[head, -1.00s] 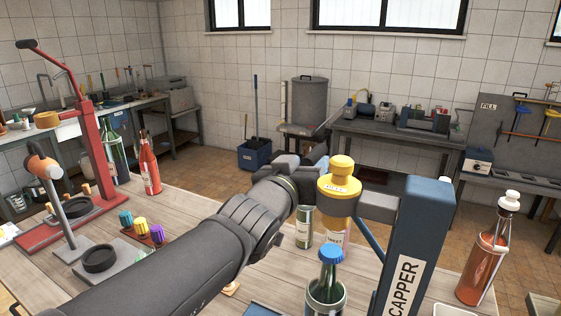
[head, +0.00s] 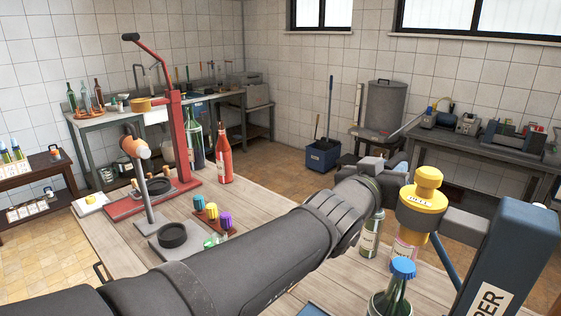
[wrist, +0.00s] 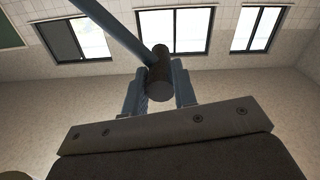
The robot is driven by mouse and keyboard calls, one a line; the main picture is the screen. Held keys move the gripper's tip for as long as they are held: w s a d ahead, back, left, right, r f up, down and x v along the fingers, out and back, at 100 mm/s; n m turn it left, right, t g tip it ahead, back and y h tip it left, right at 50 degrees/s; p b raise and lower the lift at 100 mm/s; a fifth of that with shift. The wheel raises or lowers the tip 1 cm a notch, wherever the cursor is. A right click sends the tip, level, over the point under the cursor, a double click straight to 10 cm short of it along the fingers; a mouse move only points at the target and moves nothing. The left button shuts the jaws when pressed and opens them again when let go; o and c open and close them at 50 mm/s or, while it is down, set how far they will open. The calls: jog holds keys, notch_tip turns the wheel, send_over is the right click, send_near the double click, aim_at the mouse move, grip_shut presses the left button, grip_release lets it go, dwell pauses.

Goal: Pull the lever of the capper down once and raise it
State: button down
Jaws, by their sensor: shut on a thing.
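The capper is a dark blue post (head: 507,250) at the right of the head view, its label partly cut off, with a yellow capping head (head: 423,200) on a grey arm. A bottle with a blue cap (head: 403,268) stands below the head, apart from it. My gripper (wrist: 159,88) is shut on the dark round grip (wrist: 159,80) of the lever. The lever's blue bar (wrist: 118,28) runs up and left from the grip in the wrist view. In the head view my gripper is behind the capping head, and its fingertips and the lever grip are mostly hidden.
Coloured caps (head: 212,212), a red bottle (head: 223,155) and a red lever press (head: 181,140) are at the left of the wooden table (head: 262,200). My arm crosses the middle.

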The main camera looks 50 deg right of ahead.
jog(key=shift+w+f, duration=0.3)
jog(key=shift+w, duration=0.1)
jog(key=w+f+n, duration=0.6)
jog(key=w+f, duration=0.2)
jog(key=f, duration=0.6)
jog(key=shift+w+n, duration=0.35)
jog(key=shift+n, duration=0.05)
jog(key=c, duration=1.3)
grip_release()
jog(key=shift+o, duration=0.6)
